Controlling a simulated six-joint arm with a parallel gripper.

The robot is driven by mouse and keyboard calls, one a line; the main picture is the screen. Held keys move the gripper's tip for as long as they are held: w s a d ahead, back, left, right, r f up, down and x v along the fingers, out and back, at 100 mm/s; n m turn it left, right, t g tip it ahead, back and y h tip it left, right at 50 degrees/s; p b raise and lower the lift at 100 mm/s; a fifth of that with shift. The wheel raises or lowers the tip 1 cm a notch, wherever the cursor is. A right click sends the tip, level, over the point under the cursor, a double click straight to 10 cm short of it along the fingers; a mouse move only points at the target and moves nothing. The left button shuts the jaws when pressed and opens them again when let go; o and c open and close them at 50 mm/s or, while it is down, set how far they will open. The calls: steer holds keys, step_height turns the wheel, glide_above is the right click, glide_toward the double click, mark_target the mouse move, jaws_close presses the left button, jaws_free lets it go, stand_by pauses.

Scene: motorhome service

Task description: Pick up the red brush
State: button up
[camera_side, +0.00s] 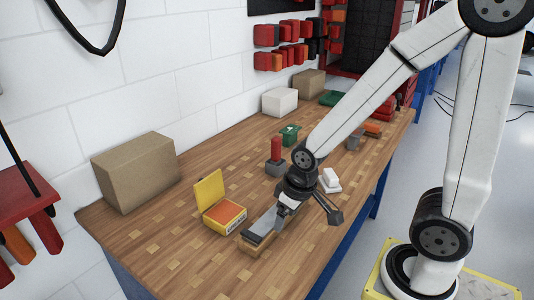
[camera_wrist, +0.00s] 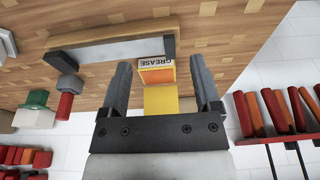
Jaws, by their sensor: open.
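The red brush (camera_side: 276,150) appears to be the upright red handle on a grey block, standing on the wooden bench behind my gripper. In the wrist view the same red handle and grey head (camera_wrist: 68,98) show at the left, outside the jaws. My gripper (camera_wrist: 160,64) is open, with two dark fingers apart and nothing clearly held between them.
An open yellow-and-orange grease box (camera_side: 224,216) lies just left of my gripper. A long grey-and-wood item (camera_wrist: 112,42) lies close by the fingers. A green bin (camera_side: 290,134) stands behind the brush. A white block (camera_side: 329,181) lies to the right. A cardboard box (camera_side: 138,172) is by the wall.

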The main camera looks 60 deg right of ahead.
mark_target(279, 139)
steer(key=shift+o, duration=0.4)
steer(key=shift+w, duration=0.1)
steer(key=w+d+r+m, duration=0.2)
steer(key=w+d+m, duration=1.3)
steer(key=m, duration=0.4)
steer(key=w+d+m, duration=0.2)
steer(key=d+m, duration=0.3)
steer(key=d, duration=0.1)
steer(key=w+d+m+t, duration=0.1)
steer(key=w+d+m, duration=0.1)
steer(key=d+m, duration=0.4)
steer(key=w+d+f+m+t, duration=0.1)
steer(key=w+d+m, duration=0.2)
steer(key=d+m, duration=0.3)
steer(key=shift+d+f, duration=0.1)
steer(key=shift+x, duration=1.3)
steer(key=shift+f, duration=0.1)
